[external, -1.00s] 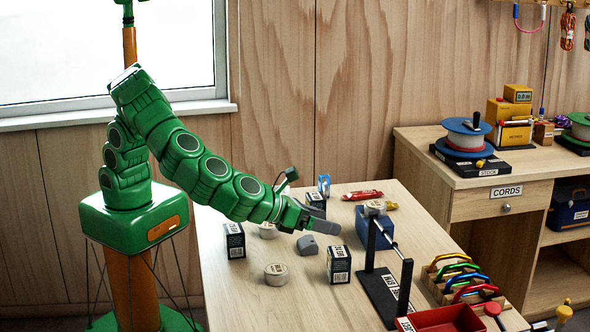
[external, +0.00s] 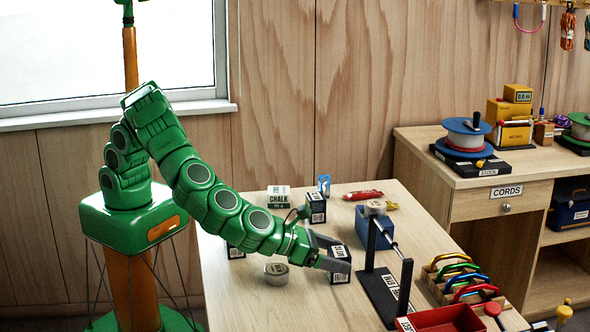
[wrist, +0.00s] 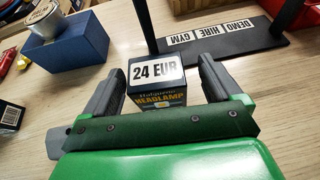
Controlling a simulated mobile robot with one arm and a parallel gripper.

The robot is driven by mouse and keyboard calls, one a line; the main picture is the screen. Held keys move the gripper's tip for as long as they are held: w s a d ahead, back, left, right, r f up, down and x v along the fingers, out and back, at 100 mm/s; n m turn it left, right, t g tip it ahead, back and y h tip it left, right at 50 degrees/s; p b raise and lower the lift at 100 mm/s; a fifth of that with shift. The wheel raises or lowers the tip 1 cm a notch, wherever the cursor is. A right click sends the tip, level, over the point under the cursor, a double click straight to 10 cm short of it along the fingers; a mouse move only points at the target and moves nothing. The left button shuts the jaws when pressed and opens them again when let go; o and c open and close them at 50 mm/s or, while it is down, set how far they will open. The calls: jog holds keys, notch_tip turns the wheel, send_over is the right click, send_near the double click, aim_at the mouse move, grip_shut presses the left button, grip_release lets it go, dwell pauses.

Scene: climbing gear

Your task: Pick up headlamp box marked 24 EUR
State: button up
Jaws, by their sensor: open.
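The headlamp box (wrist: 158,83) is dark, with a white "24 EUR" label on top and "HEADLAMP" on its side. In the wrist view it stands on the table between the two grey fingers of my gripper (wrist: 158,82). The gripper is open, with one finger on each side of the box; I cannot tell whether either touches it.
A black stand with a bar and a "DEMO HIRE GYM" base (wrist: 225,36) lies just beyond the box. A blue block (wrist: 75,42) with a round tin on it is at the left. Other boxes, a tin (external: 276,273) and a red tray (external: 440,320) are around.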

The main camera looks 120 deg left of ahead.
aim_at(347, 258)
jog(key=shift+x, duration=1.75)
jog(key=shift+s+a, duration=0.1)
jog(key=shift+s, duration=0.05)
jog(key=c, duration=1.1)
